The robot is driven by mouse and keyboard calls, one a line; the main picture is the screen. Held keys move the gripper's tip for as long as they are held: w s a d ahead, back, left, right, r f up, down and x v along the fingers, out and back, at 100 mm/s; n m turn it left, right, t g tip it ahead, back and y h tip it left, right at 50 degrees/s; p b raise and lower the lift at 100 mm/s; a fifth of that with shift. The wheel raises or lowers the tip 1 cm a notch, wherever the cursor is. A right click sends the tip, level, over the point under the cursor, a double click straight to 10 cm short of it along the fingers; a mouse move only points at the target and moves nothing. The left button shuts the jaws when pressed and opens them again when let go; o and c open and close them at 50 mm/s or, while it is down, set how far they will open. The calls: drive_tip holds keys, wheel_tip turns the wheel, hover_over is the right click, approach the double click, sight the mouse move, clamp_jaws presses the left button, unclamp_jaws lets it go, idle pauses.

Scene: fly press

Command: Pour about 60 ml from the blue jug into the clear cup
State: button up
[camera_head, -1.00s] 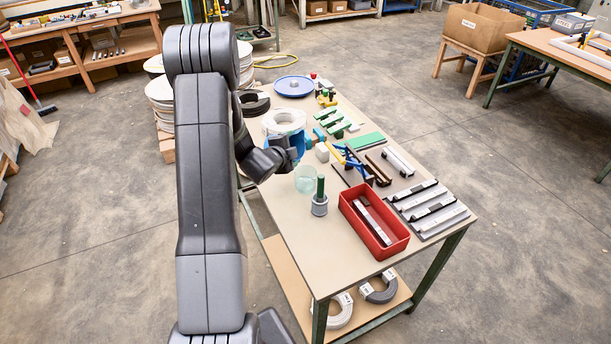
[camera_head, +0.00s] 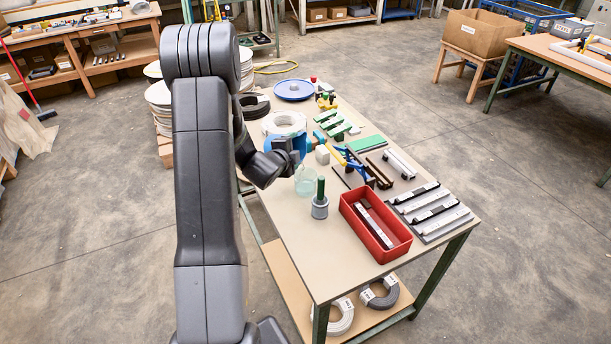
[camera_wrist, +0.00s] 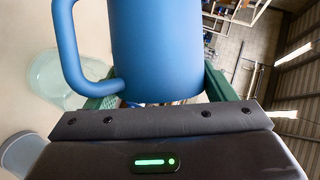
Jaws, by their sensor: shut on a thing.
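The blue jug (camera_head: 271,144) is in my gripper (camera_head: 291,154) above the table, partly hidden behind the gripper in the head view. In the wrist view the jug (camera_wrist: 160,50) fills the top middle, its handle on the left, and the green fingers of my gripper (camera_wrist: 163,92) are shut on it. The jug's mouth is out of view there. The clear cup (camera_head: 304,184) stands on the table just below and right of the gripper. I cannot tell the liquid level in either.
A grey cylinder with a green handle (camera_head: 320,205) stands close in front of the cup. A red bin (camera_head: 376,228) is to its right. A white coil (camera_head: 284,122) and blue-and-yellow tools (camera_head: 350,162) are behind. The table's front left is clear.

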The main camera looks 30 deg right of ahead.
drive_tip(key=shift+s+d, duration=0.15)
drive_tip(key=shift+s, duration=0.05)
drive_tip(key=shift+b, duration=0.3)
drive_tip(key=shift+s+f+b, duration=0.15)
drive_tip(key=shift+b, duration=0.3)
drive_tip(key=shift+f+m+t+b, duration=0.15)
drive_tip(key=shift+m+t+b, duration=0.15)
drive_tip(key=shift+b, duration=0.95)
drive_tip(key=shift+b, duration=0.45)
drive_tip(key=shift+f+b, duration=0.1)
drive_tip(key=shift+b, duration=0.55)
